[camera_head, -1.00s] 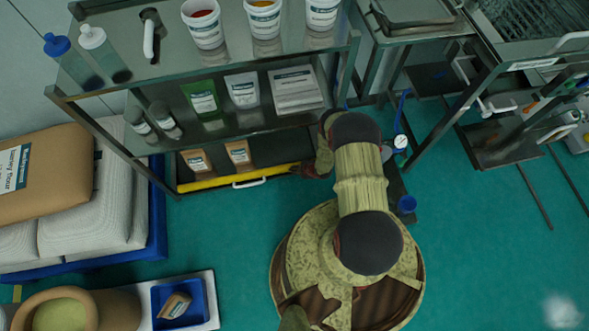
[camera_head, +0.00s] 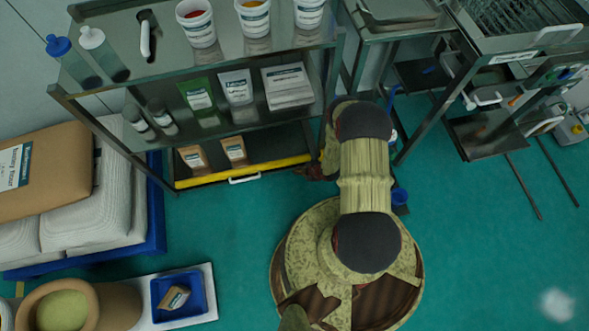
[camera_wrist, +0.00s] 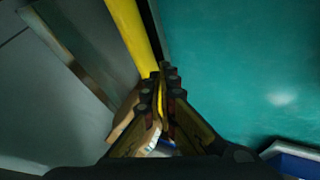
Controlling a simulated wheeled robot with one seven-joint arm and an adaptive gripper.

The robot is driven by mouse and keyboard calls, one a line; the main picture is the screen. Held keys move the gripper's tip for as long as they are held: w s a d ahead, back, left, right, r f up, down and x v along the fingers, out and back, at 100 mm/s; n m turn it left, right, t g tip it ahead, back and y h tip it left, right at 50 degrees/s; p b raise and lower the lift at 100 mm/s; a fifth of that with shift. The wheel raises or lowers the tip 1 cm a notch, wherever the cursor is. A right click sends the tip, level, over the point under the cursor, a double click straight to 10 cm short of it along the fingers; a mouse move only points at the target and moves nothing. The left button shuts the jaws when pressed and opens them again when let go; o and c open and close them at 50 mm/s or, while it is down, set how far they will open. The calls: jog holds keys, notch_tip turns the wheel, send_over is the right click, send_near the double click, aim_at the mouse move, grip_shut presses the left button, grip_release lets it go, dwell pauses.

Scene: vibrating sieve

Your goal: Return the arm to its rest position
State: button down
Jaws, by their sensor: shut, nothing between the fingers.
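My gripper (camera_head: 312,172) is at the right end of the shelf unit's low yellow-edged front, small and partly hidden by my arm in the head view. In the wrist view my gripper (camera_wrist: 165,75) is shut with its fingertips together and nothing held. The yellow front bar (camera_wrist: 128,35) runs just left of the fingertips there; whether they touch it cannot be told. My arm is stretched out from my round base toward the shelf.
The shelf unit's yellow bar (camera_head: 275,168) has a white handle (camera_head: 244,179). Brown pouches (camera_head: 234,150) stand behind it. Sacks on a blue pallet (camera_head: 157,215) are at left. Green floor (camera_head: 480,260) is clear at right.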

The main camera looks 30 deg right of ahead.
jog(key=shift+s+d+r, duration=0.1)
jog(key=shift+s+r, duration=0.2)
jog(key=shift+r, duration=0.1)
